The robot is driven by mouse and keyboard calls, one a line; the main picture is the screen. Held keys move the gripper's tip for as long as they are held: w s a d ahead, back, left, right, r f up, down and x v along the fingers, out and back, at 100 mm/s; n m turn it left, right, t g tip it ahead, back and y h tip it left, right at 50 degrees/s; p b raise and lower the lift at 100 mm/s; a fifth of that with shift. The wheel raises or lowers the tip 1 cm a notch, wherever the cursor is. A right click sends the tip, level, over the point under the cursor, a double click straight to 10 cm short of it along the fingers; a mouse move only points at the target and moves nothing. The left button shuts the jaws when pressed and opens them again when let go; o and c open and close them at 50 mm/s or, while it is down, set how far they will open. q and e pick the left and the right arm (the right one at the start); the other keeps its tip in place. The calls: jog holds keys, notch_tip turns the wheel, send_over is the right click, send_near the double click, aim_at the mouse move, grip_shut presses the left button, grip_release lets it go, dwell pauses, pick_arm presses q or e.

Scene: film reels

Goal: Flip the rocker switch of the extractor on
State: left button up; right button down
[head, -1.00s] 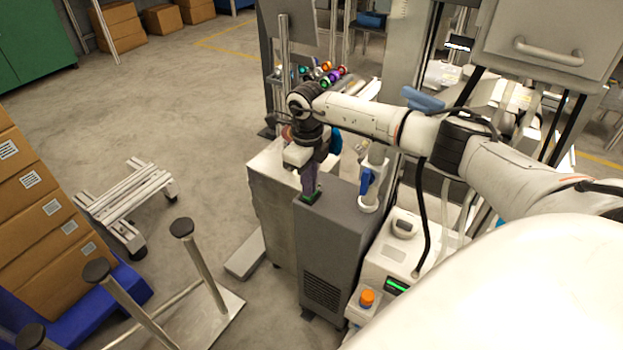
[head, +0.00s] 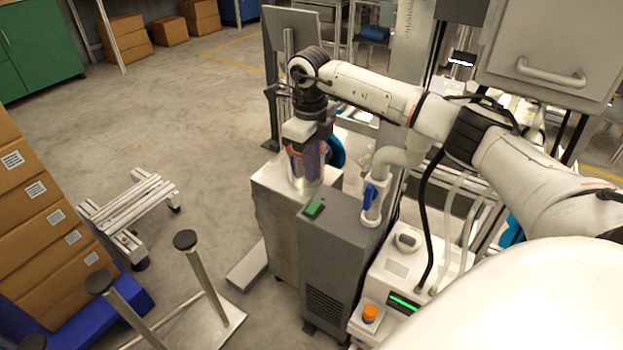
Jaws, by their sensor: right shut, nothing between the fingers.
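The extractor (head: 345,245) is a dark grey box with a vented front, standing right of centre. Its rocker switch (head: 313,208) is a small green rocker on the top, near the left edge. It shows fully, but it is too small to tell which way it is tipped. My right gripper (head: 313,178) has purple fingers, points down and is shut and empty. It is above and behind the switch in the picture, apart from it. My left gripper is not in view.
A metal cabinet (head: 275,220) adjoins the extractor on the left. A white machine with an orange knob (head: 370,312) stands on the right.

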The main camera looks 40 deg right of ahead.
jog(key=shift+r, duration=0.1)
jog(key=shift+h, duration=0.7)
jog(key=r+b, duration=0.1)
jog(key=r, duration=0.1)
jog(key=a+r+b, duration=0.1)
jog(key=r, duration=0.1)
jog(key=shift+s, duration=0.15)
jog(key=shift+f, duration=0.1)
jog(key=b, duration=0.1)
send_near(315, 204)
jog(key=f, duration=0.4)
jog(key=d+f, duration=0.1)
jog(key=f, duration=0.1)
jog(key=shift+f, duration=0.2)
jog(key=shift+f, duration=0.1)
